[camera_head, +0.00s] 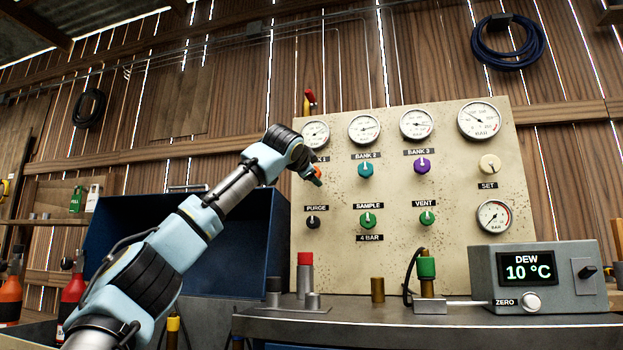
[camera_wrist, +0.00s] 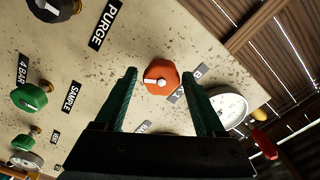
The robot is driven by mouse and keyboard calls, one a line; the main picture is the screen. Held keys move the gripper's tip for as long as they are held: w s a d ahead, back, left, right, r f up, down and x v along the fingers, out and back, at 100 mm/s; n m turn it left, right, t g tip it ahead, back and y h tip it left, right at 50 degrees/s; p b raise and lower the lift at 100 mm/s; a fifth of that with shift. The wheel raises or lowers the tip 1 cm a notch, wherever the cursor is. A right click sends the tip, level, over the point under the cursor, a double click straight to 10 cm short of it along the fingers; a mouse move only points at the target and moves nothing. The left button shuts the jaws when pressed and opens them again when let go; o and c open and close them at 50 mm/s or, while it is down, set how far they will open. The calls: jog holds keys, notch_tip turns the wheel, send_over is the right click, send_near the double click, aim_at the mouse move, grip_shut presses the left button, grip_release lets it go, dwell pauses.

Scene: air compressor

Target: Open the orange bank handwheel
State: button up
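The orange bank handwheel (camera_wrist: 158,70) is mounted on the cream panel (camera_head: 440,260). In the head view the orange handwheel (camera_head: 317,177) shows only in part at the panel's upper left, beside the end of my arm, below the left gauge. In the wrist view it has a white pointer mark and sits between the tips of my gripper (camera_wrist: 160,74). My gripper is open, with one dark green finger on each side of the wheel and gaps visible. Whether either finger touches it cannot be told. My arm hides part of the bank label.
A teal knob (camera_head: 366,170) and a purple knob (camera_head: 422,166) are to the right in the same row. Below are the black purge knob (camera_head: 313,222), green sample knob (camera_head: 367,220) and green vent knob (camera_head: 427,217). A dew meter (camera_head: 535,278) stands on the bench.

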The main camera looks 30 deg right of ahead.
jog(key=shift+o, duration=0.3)
jog(key=shift+r, duration=0.1)
jog(key=b+v, duration=0.6)
dwell(0.3)
